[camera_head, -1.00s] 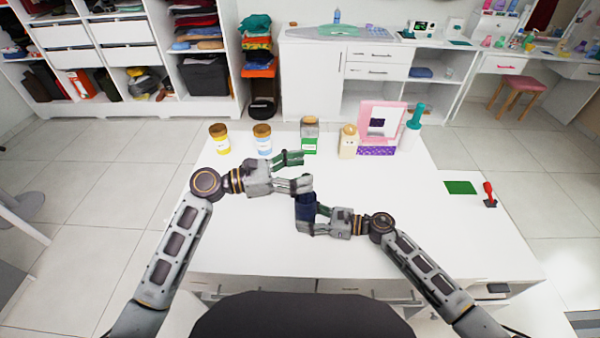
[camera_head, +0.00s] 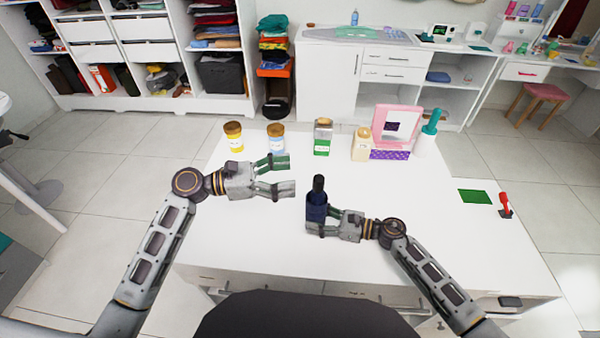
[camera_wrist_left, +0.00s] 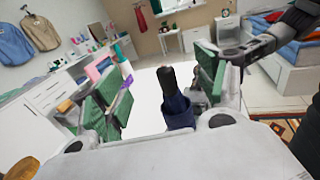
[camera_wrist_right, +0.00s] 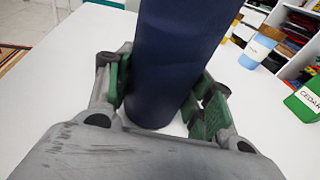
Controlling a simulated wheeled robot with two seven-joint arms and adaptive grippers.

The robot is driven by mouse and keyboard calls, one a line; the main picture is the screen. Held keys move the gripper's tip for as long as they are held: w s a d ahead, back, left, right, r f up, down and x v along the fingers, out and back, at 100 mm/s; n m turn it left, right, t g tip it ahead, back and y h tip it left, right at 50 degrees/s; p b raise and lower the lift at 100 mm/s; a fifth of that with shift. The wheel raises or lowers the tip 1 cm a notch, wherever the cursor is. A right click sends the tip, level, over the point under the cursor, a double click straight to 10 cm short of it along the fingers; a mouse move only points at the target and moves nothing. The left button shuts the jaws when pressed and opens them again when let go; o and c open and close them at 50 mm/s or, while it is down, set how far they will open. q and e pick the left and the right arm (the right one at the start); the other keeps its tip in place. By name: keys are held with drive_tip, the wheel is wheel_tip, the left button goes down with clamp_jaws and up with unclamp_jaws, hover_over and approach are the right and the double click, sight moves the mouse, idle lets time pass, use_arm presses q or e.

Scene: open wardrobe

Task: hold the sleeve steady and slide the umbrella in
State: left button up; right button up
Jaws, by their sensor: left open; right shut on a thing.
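The navy sleeve (camera_head: 317,208) stands roughly upright over the white table, and my right gripper (camera_head: 324,222) is shut on it. The right wrist view shows the sleeve (camera_wrist_right: 172,55) between the green pads. The umbrella's dark handle (camera_head: 318,184) sticks up out of the sleeve's top; the rest of the umbrella is hidden inside. My left gripper (camera_head: 290,175) is open and empty, left of the handle and apart from it. In the left wrist view the handle (camera_wrist_left: 167,80) and sleeve (camera_wrist_left: 178,112) appear beyond the open fingers.
A green mat (camera_head: 475,197) lies right. The table's left front is clear.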

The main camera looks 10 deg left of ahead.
use_arm(q)
drive_tip(key=shift+v, duration=2.45)
use_arm(e)
drive_tip(key=o, duration=1)
drive_tip(key=shift+o, duration=0.2)
drive_tip(key=o, duration=0.4)
drive_tip(key=shift+d, duration=0.15)
use_arm(q)
drive_tip(key=shift+f, duration=0.1)
use_arm(e)
drive_tip(key=shift+r+v, duration=0.15)
drive_tip(key=shift+v, duration=1.15)
drive_tip(key=shift+r+v, duration=0.2)
drive_tip(key=shift+v, duration=1.15)
drive_tip(key=shift+r+v, duration=0.15)
drive_tip(key=shift+v, duration=1.15)
